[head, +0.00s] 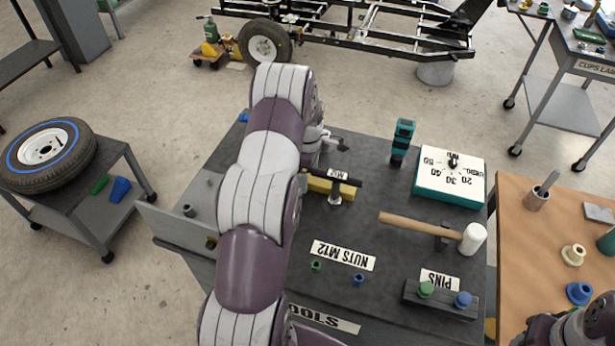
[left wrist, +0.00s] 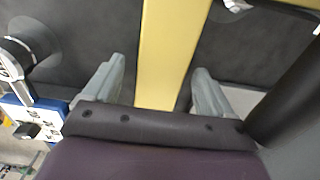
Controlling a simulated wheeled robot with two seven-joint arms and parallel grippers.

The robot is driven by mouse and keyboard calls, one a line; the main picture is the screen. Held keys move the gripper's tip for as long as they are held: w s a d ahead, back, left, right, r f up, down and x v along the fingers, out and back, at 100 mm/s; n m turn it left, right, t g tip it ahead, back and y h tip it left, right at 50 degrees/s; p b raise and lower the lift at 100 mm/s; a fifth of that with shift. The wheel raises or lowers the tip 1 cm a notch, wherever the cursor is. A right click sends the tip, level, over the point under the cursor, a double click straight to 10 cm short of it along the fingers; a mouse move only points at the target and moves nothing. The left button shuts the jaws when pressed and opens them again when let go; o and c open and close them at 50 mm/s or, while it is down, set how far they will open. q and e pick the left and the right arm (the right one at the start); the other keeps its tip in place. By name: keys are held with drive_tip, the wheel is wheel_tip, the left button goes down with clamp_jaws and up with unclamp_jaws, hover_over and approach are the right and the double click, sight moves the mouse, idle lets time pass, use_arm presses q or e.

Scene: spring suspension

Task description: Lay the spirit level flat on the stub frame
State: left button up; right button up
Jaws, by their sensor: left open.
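The spirit level appears to be the yellow bar (head: 318,187) on the dark tool table, partly hidden behind my left arm in the head view. In the left wrist view the yellow bar (left wrist: 172,45) runs up between the two fingers of my left gripper (left wrist: 159,66). The fingers are open, one on each side, with a gap to the bar. My left fingers are hidden in the head view. A black chassis frame (head: 390,42) stands on the floor at the back; I cannot tell whether it is the stub frame. My right gripper is out of view.
The dark table (head: 390,290) also holds a wooden-handled mallet (head: 410,222), a teal-edged dial box (head: 450,175), a teal-black tool (head: 402,140) and a pin block (head: 440,300). A wheel (head: 45,150) lies on a cart at left. A wooden bench (head: 530,250) stands at right.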

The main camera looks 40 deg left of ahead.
use_arm(q)
drive_tip(key=c, duration=1.5)
wheel_tip(320, 180, up, 18)
drive_tip(key=p, duration=0.6)
drive_tip(key=shift+r, duration=0.1)
drive_tip(key=shift+r, duration=0.1)
